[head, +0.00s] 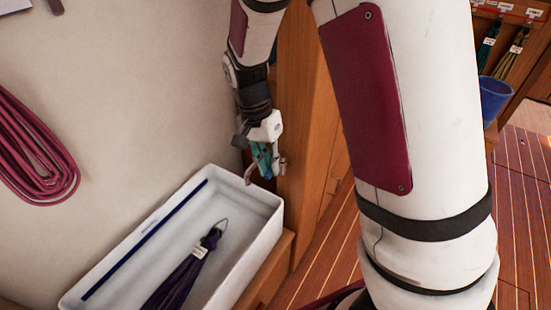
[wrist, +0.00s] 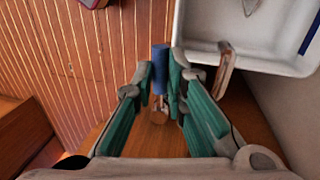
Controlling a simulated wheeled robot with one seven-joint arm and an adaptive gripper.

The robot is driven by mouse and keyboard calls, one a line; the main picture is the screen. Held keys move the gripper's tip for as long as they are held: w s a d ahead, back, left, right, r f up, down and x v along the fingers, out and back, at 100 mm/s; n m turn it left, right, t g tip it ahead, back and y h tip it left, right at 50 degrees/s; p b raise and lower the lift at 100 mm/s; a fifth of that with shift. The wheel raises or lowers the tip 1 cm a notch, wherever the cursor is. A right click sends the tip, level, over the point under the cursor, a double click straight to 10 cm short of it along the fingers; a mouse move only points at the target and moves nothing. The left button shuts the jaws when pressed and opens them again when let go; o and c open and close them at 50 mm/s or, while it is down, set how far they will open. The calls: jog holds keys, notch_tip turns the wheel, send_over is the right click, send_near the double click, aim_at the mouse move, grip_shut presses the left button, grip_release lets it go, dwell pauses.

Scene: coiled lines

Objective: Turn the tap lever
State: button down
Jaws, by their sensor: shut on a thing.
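The tap lever (wrist: 160,72) has a blue grip and a metal stem at its lower end. It lies between the teal fingers of my gripper (wrist: 163,66), which are shut on it from both sides. The tap's metal spout (wrist: 224,70) is just right of the fingers in the wrist view and reaches over the basin's edge. In the head view my gripper (head: 264,160) is at the basin's far right end, by the spout (head: 249,174). There the lever is largely hidden by the fingers.
A white basin (head: 262,205) on a wooden counter holds a dark purple coiled line (head: 187,265) with a tag. A red coil (head: 32,150) hangs on the left wall. A wooden post (head: 308,120) stands close beside my gripper. A blue bucket (head: 494,98) is at right.

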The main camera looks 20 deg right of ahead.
jog(key=shift+w+a+m, duration=0.1)
jog(key=shift+w+m, duration=0.05)
jog(key=shift+m, duration=0.25)
jog(key=c, duration=1.6)
grip_release()
notch_tip(320, 180, up, 12)
jog(key=w+a, duration=0.1)
jog(key=w, duration=0.1)
jog(key=shift+a, duration=0.2)
jog(key=shift+f, duration=0.1)
